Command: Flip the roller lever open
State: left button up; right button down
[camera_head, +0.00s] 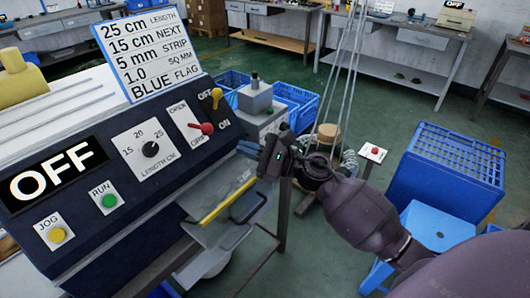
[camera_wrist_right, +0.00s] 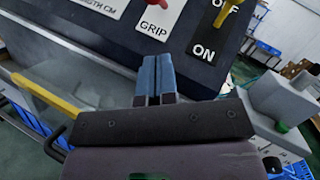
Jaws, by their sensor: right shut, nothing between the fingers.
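The roller lever is a red-knobbed lever (camera_head: 205,128) on a white plate marked OPEN at the top and GRIP at the bottom, on the dark machine panel. Its knob points right in the head view. Part of the red lever (camera_wrist_right: 130,4) shows at the top edge of the right wrist view, above the word GRIP. My right gripper (camera_head: 250,148) is right of and below the lever, apart from it. In the wrist view its blue fingers (camera_wrist_right: 157,72) are shut together, empty, in front of the panel below the GRIP and ON labels. My left gripper is not in view.
A yellow OFF/ON switch (camera_head: 217,97) sits just right of the lever plate. A length dial (camera_head: 150,149), green RUN button (camera_head: 109,201) and yellow JOG button (camera_head: 57,235) are to the left. A yellow bar (camera_head: 226,203) lies below the panel. Blue crates (camera_head: 448,170) stand right.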

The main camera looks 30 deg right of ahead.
aim_at(200, 127)
pick_arm(q)
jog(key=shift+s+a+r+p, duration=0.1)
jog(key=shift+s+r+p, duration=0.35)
jog(key=shift+p, duration=0.6)
pick_arm(e)
jog(key=a+r, duration=0.1)
jog(key=w+a+r, duration=0.2)
jog(key=a, duration=0.1)
jog(key=shift+w+a+r, duration=0.1)
jog(key=shift+w+r, duration=0.1)
jog(key=shift+w, duration=0.05)
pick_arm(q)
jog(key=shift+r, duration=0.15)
